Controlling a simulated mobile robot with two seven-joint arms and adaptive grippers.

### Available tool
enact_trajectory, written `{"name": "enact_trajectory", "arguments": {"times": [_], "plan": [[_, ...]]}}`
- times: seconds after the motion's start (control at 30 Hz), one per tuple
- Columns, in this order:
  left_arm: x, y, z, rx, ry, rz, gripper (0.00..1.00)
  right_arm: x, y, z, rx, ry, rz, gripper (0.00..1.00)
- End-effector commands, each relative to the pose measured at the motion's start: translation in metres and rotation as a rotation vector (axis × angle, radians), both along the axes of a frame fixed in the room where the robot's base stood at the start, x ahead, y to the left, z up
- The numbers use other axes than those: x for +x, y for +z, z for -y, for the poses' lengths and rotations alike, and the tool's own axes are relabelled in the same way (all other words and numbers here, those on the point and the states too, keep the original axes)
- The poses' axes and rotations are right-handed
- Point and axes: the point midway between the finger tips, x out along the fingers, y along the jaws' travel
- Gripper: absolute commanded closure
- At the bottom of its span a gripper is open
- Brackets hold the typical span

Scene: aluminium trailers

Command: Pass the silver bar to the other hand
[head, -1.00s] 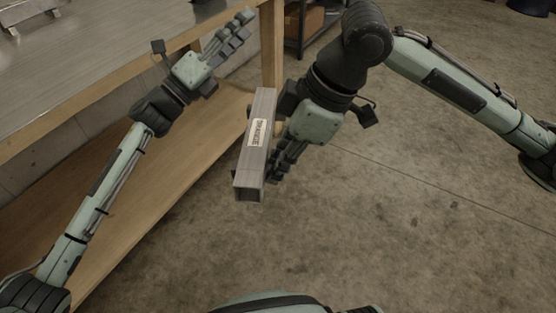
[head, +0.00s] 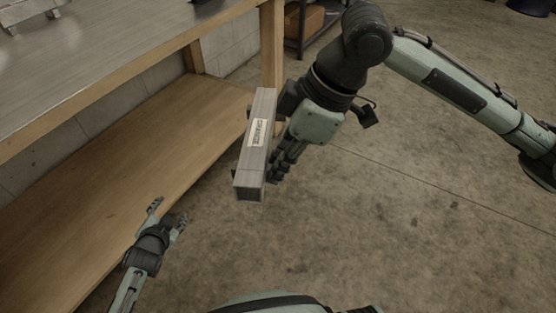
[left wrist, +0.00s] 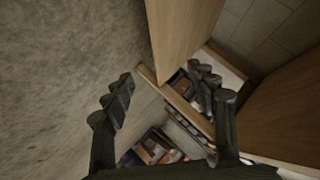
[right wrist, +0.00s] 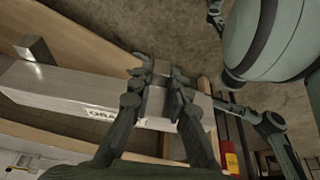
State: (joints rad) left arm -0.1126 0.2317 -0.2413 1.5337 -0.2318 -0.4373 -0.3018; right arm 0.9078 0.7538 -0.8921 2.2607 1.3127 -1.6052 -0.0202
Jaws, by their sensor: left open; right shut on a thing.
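The silver bar (head: 259,110) is a square hollow metal tube with a pale printed label. It hangs in the air in the middle of the head view, its open end toward me. My right gripper (head: 272,166) is shut on it from the right side. In the right wrist view the bar (right wrist: 60,88) passes between the fingers (right wrist: 160,85), which hide part of it. My left gripper (head: 167,214) is open and empty, below and left of the bar and apart from it. The left wrist view shows its spread fingers (left wrist: 160,90) with nothing between them.
A workbench with a metal top (head: 100,50) and a wooden lower shelf (head: 110,170) stands on the left. A dark rack with a cardboard box (head: 304,20) is at the back. The concrete floor (head: 400,220) to the right is clear.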

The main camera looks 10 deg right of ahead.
Motion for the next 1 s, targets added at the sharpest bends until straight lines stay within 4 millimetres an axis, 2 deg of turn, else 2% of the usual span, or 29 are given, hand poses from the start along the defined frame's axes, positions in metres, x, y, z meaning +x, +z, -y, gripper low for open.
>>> {"name": "enact_trajectory", "arguments": {"times": [0.03, 0.1, 0.17, 0.3, 0.5, 0.6, 0.7, 0.8, 1.0], "plan": [[-0.021, -0.02, -0.008, -0.026, 0.046, -0.063, 0.42, 0.0, 0.001, 0.0, 0.001, 0.0, 0.003, 1.0], [-0.048, -0.044, -0.02, -0.063, 0.112, -0.146, 0.42, 0.0, 0.001, 0.0, 0.001, 0.0, 0.003, 1.0], [-0.073, -0.064, -0.028, -0.091, 0.168, -0.213, 0.42, 0.0, 0.001, 0.0, 0.001, 0.0, 0.003, 1.0], [-0.135, -0.104, -0.045, -0.153, 0.304, -0.372, 0.42, 0.0, 0.001, 0.0, 0.001, 0.0, 0.003, 1.0], [-0.22, -0.143, -0.058, -0.217, 0.478, -0.569, 0.42, 0.0, 0.001, 0.0, 0.001, 0.0, 0.003, 1.0], [-0.252, -0.154, -0.06, -0.236, 0.54, -0.638, 0.42, 0.0, 0.001, 0.0, 0.001, 0.0, 0.003, 1.0], [-0.274, -0.161, -0.061, -0.248, 0.583, -0.685, 0.42, 0.0, 0.001, 0.0, 0.001, 0.0, 0.003, 1.0], [-0.284, -0.163, -0.061, -0.256, 0.606, -0.708, 0.42, 0.0, 0.001, 0.0, 0.001, 0.0, 0.003, 1.0], [-0.288, -0.165, -0.061, -0.257, 0.613, -0.717, 0.42, 0.0, 0.001, 0.0, 0.001, 0.0, 0.003, 1.0]]}}
